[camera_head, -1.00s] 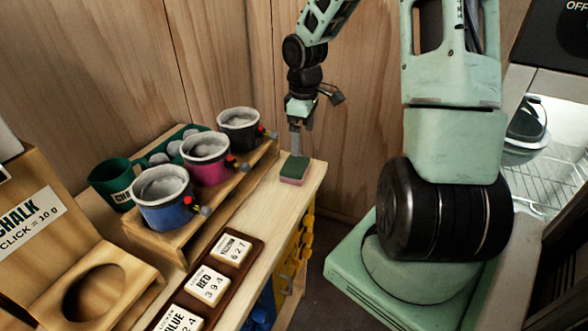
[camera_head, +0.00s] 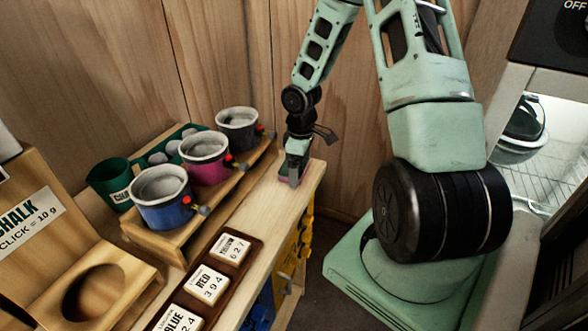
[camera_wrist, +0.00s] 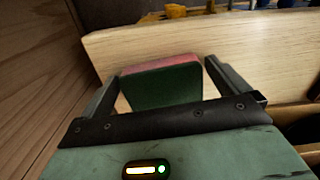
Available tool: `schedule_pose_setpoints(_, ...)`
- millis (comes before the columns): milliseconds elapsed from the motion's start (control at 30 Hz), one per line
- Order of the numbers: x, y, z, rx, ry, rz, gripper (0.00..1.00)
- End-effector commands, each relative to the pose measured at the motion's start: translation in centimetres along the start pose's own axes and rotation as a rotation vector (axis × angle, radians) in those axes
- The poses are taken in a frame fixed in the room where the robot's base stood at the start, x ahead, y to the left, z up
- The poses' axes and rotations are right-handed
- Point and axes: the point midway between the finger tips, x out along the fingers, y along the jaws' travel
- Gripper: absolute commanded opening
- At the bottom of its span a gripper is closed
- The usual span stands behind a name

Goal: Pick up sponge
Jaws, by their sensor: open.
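The sponge, green on one face and pink on the other, lies on the far right end of the wooden bench (camera_head: 262,205). In the wrist view the sponge (camera_wrist: 162,86) sits between the two fingers of my gripper (camera_wrist: 160,80), with a gap visible on each side. In the head view my gripper (camera_head: 293,174) is down at the bench top over the sponge and hides most of it. Only a bit of pink sponge (camera_head: 285,182) shows there. The jaws are open.
A wooden rack with blue (camera_head: 165,200), pink (camera_head: 207,160) and black (camera_head: 238,130) chalk bags stands left of my gripper. A tray of number cards (camera_head: 208,285) lies nearer. The wooden wall is close behind. Yellow items (camera_head: 302,235) hang on the bench side.

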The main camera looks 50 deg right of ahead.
Motion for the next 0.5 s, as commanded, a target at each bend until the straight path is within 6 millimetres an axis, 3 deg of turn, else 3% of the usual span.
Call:
schedule_pose_setpoints(67, -0.03, 0.01, 0.0, 0.0, 0.0, 0.0, 1.0)
schedule_pose_setpoints(200, -0.04, 0.01, 0.0, 0.0, 0.0, 0.0, 0.65)
schedule_pose_setpoints(500, -0.06, 0.01, 0.0, 0.0, 0.0, 0.0, 0.64)
